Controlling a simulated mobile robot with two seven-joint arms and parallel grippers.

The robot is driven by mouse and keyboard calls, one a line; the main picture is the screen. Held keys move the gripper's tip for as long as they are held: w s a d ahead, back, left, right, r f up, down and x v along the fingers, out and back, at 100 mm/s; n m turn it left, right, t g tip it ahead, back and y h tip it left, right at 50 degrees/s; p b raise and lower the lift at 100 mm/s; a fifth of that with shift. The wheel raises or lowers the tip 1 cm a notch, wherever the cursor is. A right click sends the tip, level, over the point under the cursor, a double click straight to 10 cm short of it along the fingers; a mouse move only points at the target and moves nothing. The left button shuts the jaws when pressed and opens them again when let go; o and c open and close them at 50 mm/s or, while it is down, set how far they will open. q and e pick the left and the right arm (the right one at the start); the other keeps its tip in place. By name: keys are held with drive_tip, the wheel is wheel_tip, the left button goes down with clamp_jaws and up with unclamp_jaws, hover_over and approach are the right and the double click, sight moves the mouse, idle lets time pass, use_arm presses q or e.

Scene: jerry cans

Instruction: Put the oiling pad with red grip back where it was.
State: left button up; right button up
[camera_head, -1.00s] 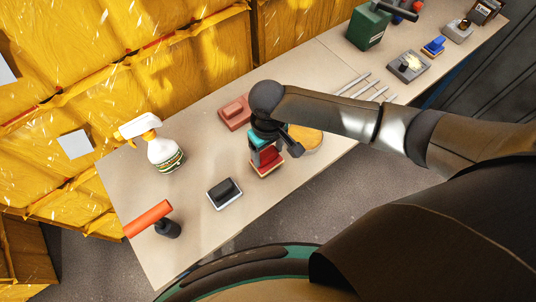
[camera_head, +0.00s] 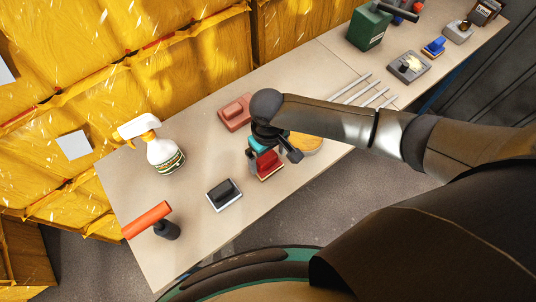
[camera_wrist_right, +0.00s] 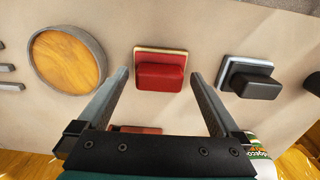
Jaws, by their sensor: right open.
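The oiling pad with red grip (camera_head: 269,167) lies on the table near its front edge, partly hidden by my right gripper in the head view. In the right wrist view the pad (camera_wrist_right: 160,74) shows its red grip on a base with a pale rim. My right gripper (camera_head: 273,152) is just behind and over the pad. In the right wrist view its fingers (camera_wrist_right: 158,80) are spread wide, one on each side of the pad, with gaps to both. My left gripper is not in view.
A black-grip pad (camera_head: 224,194) sits to the left and a red block (camera_head: 235,113) behind. A spray bottle (camera_head: 163,151) and an orange-handled tool (camera_head: 150,219) stand further left.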

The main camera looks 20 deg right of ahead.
sight(268, 159)
wheel_tip(268, 159, up, 12)
drive_tip(key=p, duration=0.2)
drive_tip(key=shift+r+p, duration=0.15)
drive_tip(key=shift+p, duration=0.15)
idle(0.4)
drive_tip(key=s+a+t+y, duration=0.2)
drive_tip(key=s+a+y, duration=0.15)
drive_tip(key=a, duration=0.25)
drive_tip(key=s+d+m+t+h, duration=0.2)
drive_tip(key=s+d+h, duration=0.1)
drive_tip(key=s+d, duration=0.75)
wheel_tip(268, 159, down, 29)
drive_tip(key=d+g+b, duration=0.2)
drive_tip(key=b, duration=0.4)
drive_tip(key=s+d+f+g+b, duration=0.1)
drive_tip(key=s+f+b, duration=0.5)
drive_tip(key=s+f, duration=0.9)
wheel_tip(268, 159, down, 4)
drive_tip(key=shift+s+d+r, duration=0.15)
drive_tip(key=shift+d+r, duration=0.05)
drive_tip(key=shift+d, duration=0.5)
